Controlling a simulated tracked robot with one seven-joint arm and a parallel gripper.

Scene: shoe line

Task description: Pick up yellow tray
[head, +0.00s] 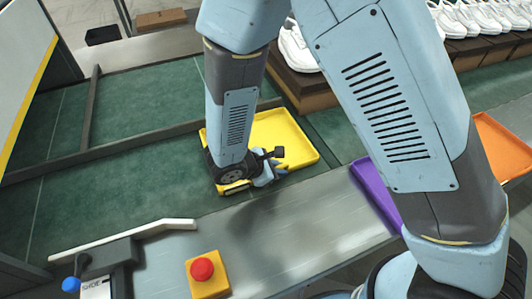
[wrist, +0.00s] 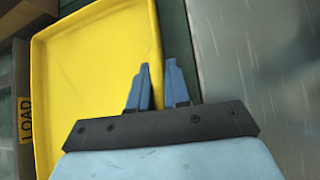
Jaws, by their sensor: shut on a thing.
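The yellow tray (head: 290,138) is over the green conveyor belt in the head view, at the belt's edge near the grey metal strip. My arm hides part of its left side. It also fills much of the left half of the wrist view (wrist: 90,70), and looks empty where it shows. My gripper (head: 280,172) is at the tray's near rim. In the wrist view its two blue fingers (wrist: 158,75) are either side of the tray's right rim, shut on it. I cannot tell whether the tray rests on the belt or is slightly raised.
A purple tray (head: 375,192) and an orange tray (head: 500,145) lie to the right. White shoes (head: 465,18) line a rack behind. A red button (head: 202,269) on a yellow box is in front. The green belt (head: 120,190) is clear at left, with a dark rail across it.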

